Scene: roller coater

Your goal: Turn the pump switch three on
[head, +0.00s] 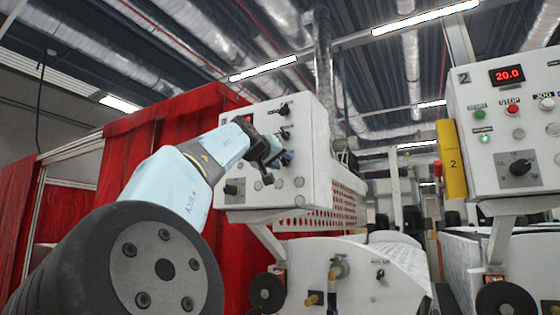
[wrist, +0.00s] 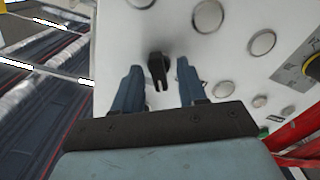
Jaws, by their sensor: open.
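A white control panel (head: 318,150) hangs at the centre of the head view, partly hidden by my arm. Two black rotary switches, an upper one (head: 284,109) and a lower one (head: 285,133), show on its right side. My gripper (head: 276,158) is in front of the panel, just below them. In the wrist view, my gripper (wrist: 158,66) is open, with one blue finger on each side of a black switch knob (wrist: 157,72). The knob stands between the fingers, with gaps on both sides. Its label cannot be read, so I cannot tell its number.
Round grey buttons (wrist: 208,16) surround the knob. A larger black dial (head: 233,188) is at the panel's lower left. A second panel (head: 505,130), marked 2 and reading 20.0, stands at right. Red curtains (head: 120,140) hang behind. Coater machinery (head: 350,270) lies below.

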